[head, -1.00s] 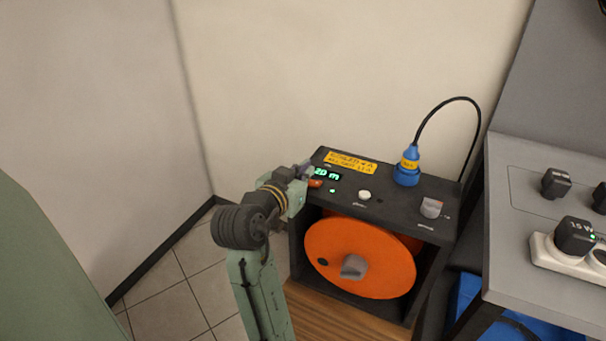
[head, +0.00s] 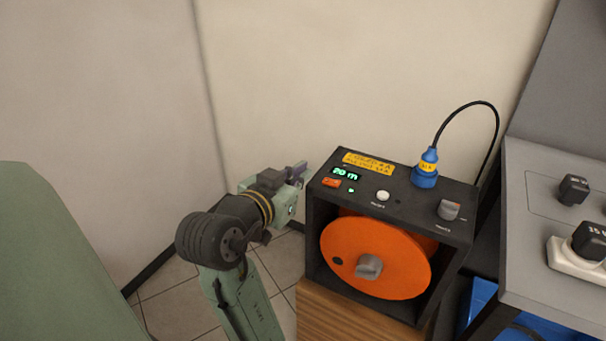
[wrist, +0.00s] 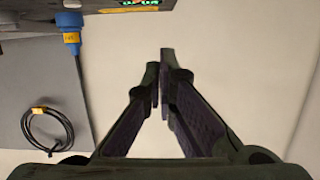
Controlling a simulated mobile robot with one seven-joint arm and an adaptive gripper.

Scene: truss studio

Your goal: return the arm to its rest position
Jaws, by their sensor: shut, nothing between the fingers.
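My gripper (head: 298,170) is at the left of the black reel box (head: 410,203), level with its top panel and apart from it. In the wrist view my gripper (wrist: 159,80) has its two fingers together at the tips with nothing between them. My green and dark arm rises from the bottom of the head view to the gripper. Behind the fingers in the wrist view is bare pale wall.
The box holds an orange cable reel (head: 375,258) and stands on a wooden stand (head: 345,318). A blue plug (head: 425,170) with a black cable is on top. A grey console (head: 540,240) with a white socket strip (head: 580,265) is at right. Tiled floor (head: 175,300) shows at left.

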